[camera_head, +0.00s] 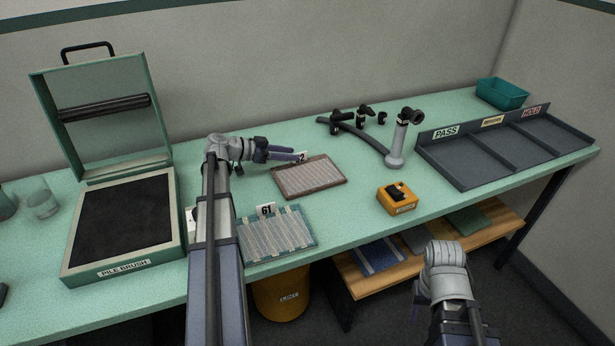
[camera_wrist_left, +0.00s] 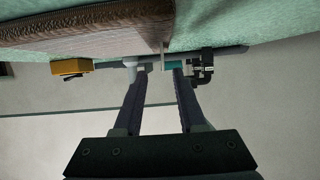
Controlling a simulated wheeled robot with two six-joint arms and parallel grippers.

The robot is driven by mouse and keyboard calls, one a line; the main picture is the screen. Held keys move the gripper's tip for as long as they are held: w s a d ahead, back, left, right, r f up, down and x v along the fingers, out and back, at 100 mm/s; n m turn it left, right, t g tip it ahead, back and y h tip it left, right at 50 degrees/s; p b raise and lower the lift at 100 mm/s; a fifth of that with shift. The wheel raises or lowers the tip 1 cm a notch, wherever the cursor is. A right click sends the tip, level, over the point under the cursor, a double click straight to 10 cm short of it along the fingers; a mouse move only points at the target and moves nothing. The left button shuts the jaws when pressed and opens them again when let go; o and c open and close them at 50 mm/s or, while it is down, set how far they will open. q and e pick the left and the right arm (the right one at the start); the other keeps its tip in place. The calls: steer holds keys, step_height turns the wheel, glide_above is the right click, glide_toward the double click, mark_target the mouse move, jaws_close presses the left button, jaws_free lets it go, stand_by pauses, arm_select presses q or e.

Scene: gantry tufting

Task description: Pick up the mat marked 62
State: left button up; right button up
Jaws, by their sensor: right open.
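The mat marked 62 (camera_head: 312,178) is brown-edged with a pale ribbed face and lies flat on the green bench. Its number tag stands at its back edge; only the "2" (camera_head: 303,156) shows past my left gripper (camera_head: 297,156). In the left wrist view the mat's brown edge (camera_wrist_left: 90,25) fills the upper left. A thin upright piece, seemingly the tag edge-on, shows between the two fingers of my left gripper (camera_wrist_left: 160,72), with gaps beside it. My right gripper (camera_head: 422,292) is low at the right, away from the bench, its jaws mostly hidden by the wrist.
The mat marked 61 (camera_head: 276,236) lies nearer the front. A yellow device (camera_head: 397,201) and a grey stand (camera_head: 397,150) are to the right. The pile brush box (camera_head: 125,225) stands open at left; the dark sorting tray (camera_head: 465,175) is at far right.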

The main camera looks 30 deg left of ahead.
mark_target(300, 154)
arm_select(q)
steer(key=b+x, duration=0.1)
steer(key=x, duration=0.3)
steer(key=shift+w+f+b, duration=0.25)
steer(key=shift+w+b, duration=0.15)
steer(key=shift+w, duration=0.05)
jaws_close()
stand_by(1.0)
